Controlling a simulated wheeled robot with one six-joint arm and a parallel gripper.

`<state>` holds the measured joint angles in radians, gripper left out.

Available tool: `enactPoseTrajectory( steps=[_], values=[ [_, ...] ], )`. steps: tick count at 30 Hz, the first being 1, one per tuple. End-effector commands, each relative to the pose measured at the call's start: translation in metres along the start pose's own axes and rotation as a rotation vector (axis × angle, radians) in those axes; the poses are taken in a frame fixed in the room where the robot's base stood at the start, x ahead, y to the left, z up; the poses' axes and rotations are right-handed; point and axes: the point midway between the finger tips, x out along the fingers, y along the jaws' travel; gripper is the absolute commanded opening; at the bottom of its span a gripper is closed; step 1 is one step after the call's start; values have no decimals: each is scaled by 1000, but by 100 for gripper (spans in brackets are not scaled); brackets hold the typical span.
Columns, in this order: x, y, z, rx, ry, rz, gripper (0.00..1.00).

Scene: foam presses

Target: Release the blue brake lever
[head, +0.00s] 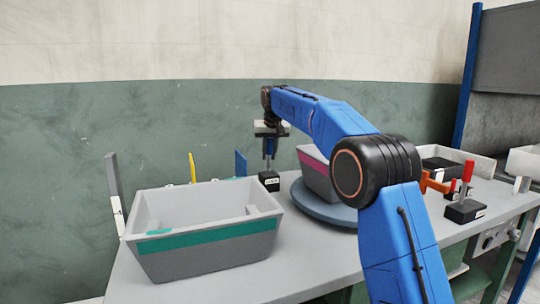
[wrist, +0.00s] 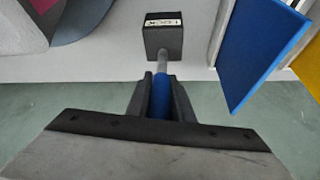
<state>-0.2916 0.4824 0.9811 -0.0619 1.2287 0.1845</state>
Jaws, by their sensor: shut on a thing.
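The blue brake lever (wrist: 160,96) has a blue grip on a grey rod that rises from a black block (wrist: 163,39) with a white label. In the head view the labelled black block (head: 269,182) stands on the bench behind the grey bin, and the lever looks about upright above it. My gripper (wrist: 160,90) is shut on the blue grip, one dark finger on each side. In the head view my gripper (head: 270,147) points down over the block and hides most of the grip.
A grey bin with a teal band (head: 205,238) stands front left. A magenta-banded bin (head: 314,175) sits on a round turntable (head: 325,211) right of the lever. A blue panel (wrist: 262,55) is close beside the lever. A red-handled lever (head: 467,171) stands farther right.

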Motion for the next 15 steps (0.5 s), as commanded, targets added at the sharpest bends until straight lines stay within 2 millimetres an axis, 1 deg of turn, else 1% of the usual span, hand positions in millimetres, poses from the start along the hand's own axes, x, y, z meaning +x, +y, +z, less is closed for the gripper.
enactPoseTrajectory(
  steps=[4,15],
  values=[
    [2,0,-5,-3,-47,10,0],
    [4,0,-7,-7,-108,21,0]
  ],
)
